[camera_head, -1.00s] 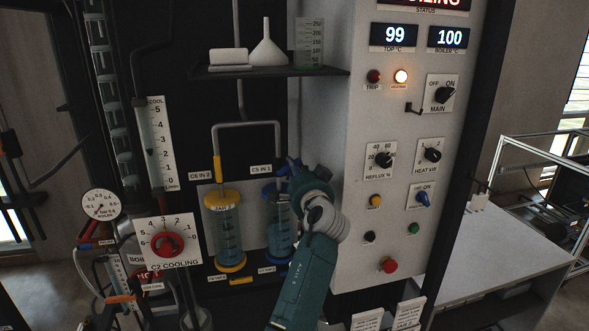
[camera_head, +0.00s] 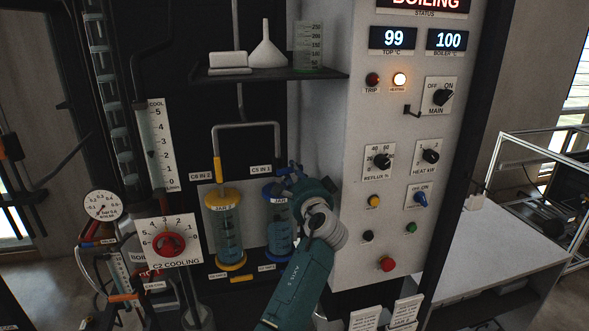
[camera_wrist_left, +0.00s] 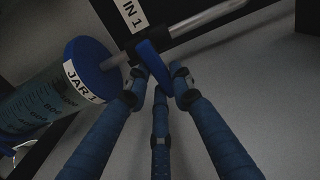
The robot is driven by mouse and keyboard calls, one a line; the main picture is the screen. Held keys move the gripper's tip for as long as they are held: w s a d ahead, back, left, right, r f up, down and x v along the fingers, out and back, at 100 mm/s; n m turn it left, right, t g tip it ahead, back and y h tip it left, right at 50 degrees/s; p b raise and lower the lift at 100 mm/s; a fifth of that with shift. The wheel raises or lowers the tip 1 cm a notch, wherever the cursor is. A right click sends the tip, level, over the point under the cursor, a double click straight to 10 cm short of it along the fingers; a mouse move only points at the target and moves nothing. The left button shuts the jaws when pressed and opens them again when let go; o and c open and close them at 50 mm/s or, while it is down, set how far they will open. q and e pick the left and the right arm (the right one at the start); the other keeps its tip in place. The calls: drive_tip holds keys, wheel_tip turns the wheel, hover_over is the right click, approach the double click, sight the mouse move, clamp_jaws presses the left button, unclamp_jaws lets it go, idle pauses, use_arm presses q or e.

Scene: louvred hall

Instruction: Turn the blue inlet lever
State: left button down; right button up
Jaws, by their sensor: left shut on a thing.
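The blue inlet lever (camera_wrist_left: 153,60) shows in the left wrist view, on the metal pipe above the jar 1 lid, beside the "IN 1" label. My left gripper (camera_wrist_left: 158,84) is shut on it, its dark blue fingers meeting around the lever's end. In the head view my left gripper (camera_head: 297,180) is at the top right of jar 1 (camera_head: 280,235), which has a blue lid, and hides most of the lever there. The lever's exact angle is hard to tell. My right gripper is not in view.
Jar 2 (camera_head: 228,235), with a yellow lid and yellow inlet lever (camera_head: 218,168), stands just left. A shelf (camera_head: 270,73) with a funnel and beaker is above. The control panel (camera_head: 400,205) with knobs and buttons is close on the right.

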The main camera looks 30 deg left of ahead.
use_arm(q)
drive_tip(key=shift+f+m, duration=0.2)
drive_tip(key=shift+m, duration=0.4)
drive_tip(key=shift+f, duration=0.1)
drive_tip(key=c, duration=1.5)
unclamp_jaws()
drive_tip(key=v, duration=1.2)
